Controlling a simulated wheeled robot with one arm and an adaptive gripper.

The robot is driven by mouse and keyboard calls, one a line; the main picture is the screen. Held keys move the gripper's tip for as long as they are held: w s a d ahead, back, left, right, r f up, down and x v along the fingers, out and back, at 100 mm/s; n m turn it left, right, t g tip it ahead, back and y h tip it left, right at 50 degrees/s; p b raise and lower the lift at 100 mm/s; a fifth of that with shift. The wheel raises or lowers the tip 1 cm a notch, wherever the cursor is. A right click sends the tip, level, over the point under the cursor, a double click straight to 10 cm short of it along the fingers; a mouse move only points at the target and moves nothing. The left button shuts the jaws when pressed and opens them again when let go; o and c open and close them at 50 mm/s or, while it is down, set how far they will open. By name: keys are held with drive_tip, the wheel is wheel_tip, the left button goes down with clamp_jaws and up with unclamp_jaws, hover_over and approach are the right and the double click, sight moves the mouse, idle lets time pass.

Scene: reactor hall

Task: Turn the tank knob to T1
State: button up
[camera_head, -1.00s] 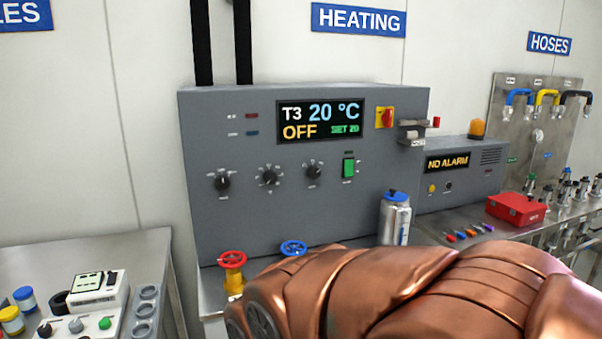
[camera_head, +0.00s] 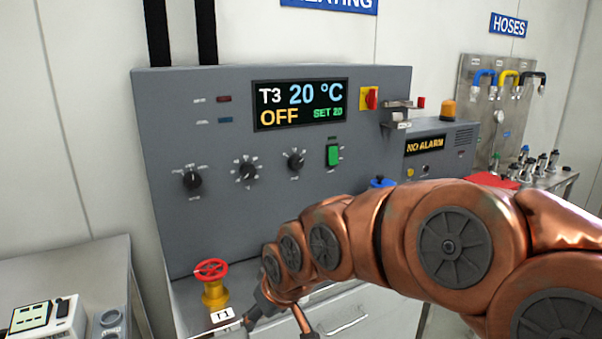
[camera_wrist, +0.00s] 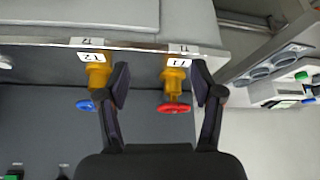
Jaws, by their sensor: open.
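The grey heating panel (camera_head: 340,215) has three black knobs: a left knob (camera_head: 192,180), a middle knob (camera_head: 246,171) and a right knob (camera_head: 296,161). Their labels are too small to read, so I cannot tell which one is the tank knob. The display (camera_head: 299,105) above them reads T3, 20 °C, OFF, SET 20. My gripper (camera_head: 280,318) is low in front of the panel, below the knobs, partly cut off by the picture's edge. In the wrist view my gripper (camera_wrist: 160,78) is open and empty, its fingers apart. The knobs are not clear there.
A red-handled yellow valve (camera_head: 211,285) with a T1 label (camera_head: 222,315) stands on the ledge near my gripper. A blue-handled valve (camera_wrist: 97,80) labelled T2 shows in the wrist view. A green switch (camera_head: 333,155) is right of the knobs. A steel table (camera_head: 85,262) stands left.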

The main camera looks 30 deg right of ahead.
drive_tip(key=w+d+r+t+b, duration=0.1)
drive_tip(key=w+d+r+t, duration=0.25)
drive_tip(key=w, duration=0.35)
drive_tip(key=w+d+r+t+b, duration=0.1)
drive_tip(key=w+d+r+t, duration=0.2)
drive_tip(key=w+d, duration=0.25)
drive_tip(key=m+t+h+b, duration=0.1)
drive_tip(key=m+t+h, duration=0.15)
drive_tip(key=t, duration=0.35)
approach(298, 165)
drive_tip(key=w, duration=0.2)
drive_tip(key=shift+n+h, duration=0.35)
drive_tip(key=shift+w+d+r+p, duration=0.1)
drive_tip(key=shift+w+d+p, duration=0.15)
drive_tip(key=shift+w, duration=0.9)
drive_tip(key=shift+w+d+f+p, duration=0.1)
drive_tip(key=shift+w+p, duration=0.2)
drive_tip(key=shift+w, duration=0.85)
drive_tip(key=shift+w+d+r+p, duration=0.1)
drive_tip(key=shift+w+d+p, duration=0.15)
drive_tip(key=shift+w, duration=0.85)
drive_tip(key=shift+a, duration=0.1)
drive_tip(key=c, duration=1.2)
